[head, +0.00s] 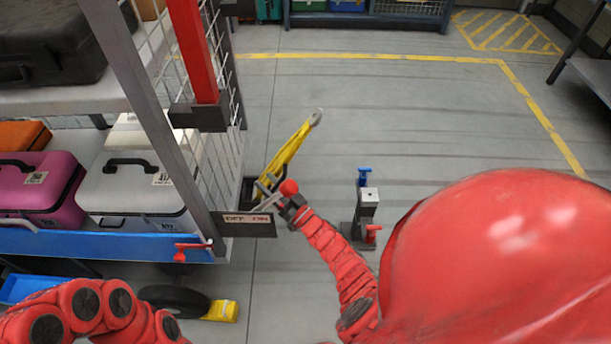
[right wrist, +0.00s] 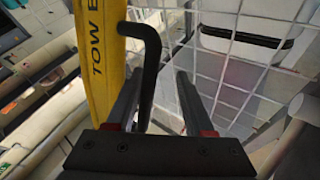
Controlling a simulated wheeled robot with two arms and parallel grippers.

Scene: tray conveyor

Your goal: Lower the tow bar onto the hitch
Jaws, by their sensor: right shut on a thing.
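The yellow tow bar (head: 287,157) slants up from the cart's front corner, its grey ring end (head: 316,116) raised off the floor. My right gripper (head: 267,192) is at the lower part of the bar. In the right wrist view, its fingers (right wrist: 157,95) are around the bar's black bent handle (right wrist: 150,45), beside the yellow bar marked "TOW B". A grey post with a blue top piece and a red lever, which looks like the hitch (head: 368,205), stands to the right, apart from the bar. My left arm shows at the bottom left; its gripper is out of view.
The cart (head: 110,238) with mesh sides and several cases fills the left. An "OFF ON" plate (head: 247,222) and a red lever (head: 190,247) are at its corner. A yellow wedge (head: 222,311) lies by a wheel. The floor beyond the post is clear.

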